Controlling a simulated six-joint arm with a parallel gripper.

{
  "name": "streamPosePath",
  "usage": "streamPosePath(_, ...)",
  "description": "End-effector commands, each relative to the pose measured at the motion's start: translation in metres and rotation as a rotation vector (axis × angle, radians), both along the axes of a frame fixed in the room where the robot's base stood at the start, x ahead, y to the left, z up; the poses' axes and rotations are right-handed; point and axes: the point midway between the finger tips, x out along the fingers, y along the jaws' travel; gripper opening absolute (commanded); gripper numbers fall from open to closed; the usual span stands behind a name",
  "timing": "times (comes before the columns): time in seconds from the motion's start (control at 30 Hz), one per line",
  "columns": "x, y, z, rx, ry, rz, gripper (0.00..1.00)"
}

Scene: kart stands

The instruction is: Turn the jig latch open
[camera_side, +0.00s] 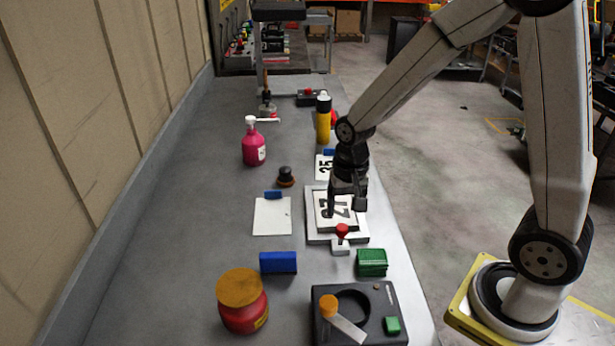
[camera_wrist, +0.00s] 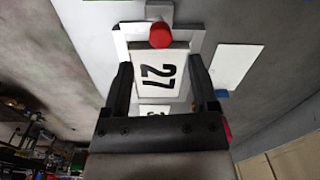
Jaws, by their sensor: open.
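The jig is a pale tray (camera_side: 313,239) holding a white plate with a black 27 (camera_side: 322,207); this plate (camera_wrist: 141,71) also shows in the wrist view. At the jig's near edge in the side view is the latch, a red knob (camera_side: 342,230) on a small pale block (camera_side: 341,248). In the wrist view the red knob (camera_wrist: 160,36) is at the top, beyond my fingertips. My gripper (camera_side: 346,206) is above the plate. It is open and empty, its fingers (camera_wrist: 160,64) on either side of the 27 and short of the knob. The latch's turn angle is unclear.
Near the jig are a green block (camera_side: 372,262), a blue block (camera_side: 278,262) and a black device (camera_side: 385,300) with an orange knob. A red jar (camera_side: 243,315), pink bottle (camera_side: 253,145) and yellow bottle (camera_side: 323,122) stand around. The bench's left side is clear.

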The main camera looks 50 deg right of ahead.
Motion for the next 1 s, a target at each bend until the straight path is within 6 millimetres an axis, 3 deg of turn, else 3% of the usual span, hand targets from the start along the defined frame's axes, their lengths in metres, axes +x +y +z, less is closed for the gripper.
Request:
streamPosePath(0.3, 0.0, -0.001, 0.022, -0.001, -0.001, 0.0, 0.76)
streamPosePath(0.77, -0.002, 0.0, 0.023, -0.002, -0.006, 0.014, 0.76)
streamPosePath(1.0, -0.018, 0.005, 0.021, -0.022, -0.065, 0.186, 0.76)
